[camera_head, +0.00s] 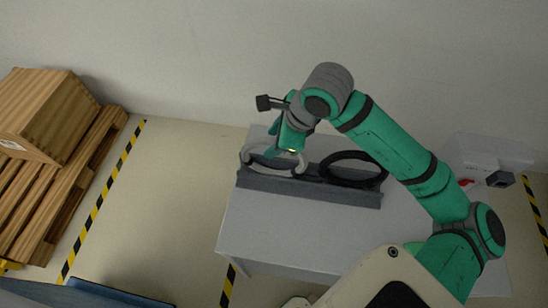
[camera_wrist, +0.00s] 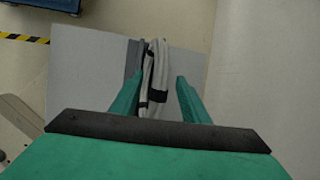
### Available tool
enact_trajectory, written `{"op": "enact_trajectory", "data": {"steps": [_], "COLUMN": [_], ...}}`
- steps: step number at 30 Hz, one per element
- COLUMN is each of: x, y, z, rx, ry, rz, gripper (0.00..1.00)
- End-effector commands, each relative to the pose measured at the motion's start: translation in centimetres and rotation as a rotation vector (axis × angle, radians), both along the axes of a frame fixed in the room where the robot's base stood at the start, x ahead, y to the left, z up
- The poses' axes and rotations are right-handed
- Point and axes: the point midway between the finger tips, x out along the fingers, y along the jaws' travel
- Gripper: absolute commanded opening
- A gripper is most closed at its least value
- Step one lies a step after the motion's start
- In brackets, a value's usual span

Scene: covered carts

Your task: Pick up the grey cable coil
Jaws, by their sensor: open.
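The light grey cable coil (camera_head: 284,172) sits at the left end of a dark grey rack (camera_head: 310,190) on the covered cart (camera_head: 290,232). My gripper (camera_head: 287,152) points down at the coil in the head view and hides part of it. In the wrist view the coil (camera_wrist: 156,62), pale with dark bands, shows edge-on between my two green fingers (camera_wrist: 159,78). The fingers are open, with a gap visible on each side of the coil. I cannot tell whether the fingertips reach down past its top.
A black cable coil (camera_head: 356,155) stands just right of the grey one in the same rack. A white wall is close behind the cart. A wooden crate (camera_head: 38,108) rests on pallets at the left. Bare floor lies between them and the cart.

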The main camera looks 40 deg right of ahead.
Motion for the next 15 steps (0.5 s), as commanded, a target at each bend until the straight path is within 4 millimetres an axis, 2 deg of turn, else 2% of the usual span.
{"op": "enact_trajectory", "data": {"steps": [4, 10, 15], "x": [0.2, 1.0, 1.6], "y": [0.0, 0.1, 0.2], "z": [-1.0, -3.7, -4.9], "rx": [0.004, 0.003, 0.0], "ry": [0.0, 0.0, -0.001], "rz": [-0.004, -0.005, -0.007], "gripper": [0.42, 0.42, 0.42]}}
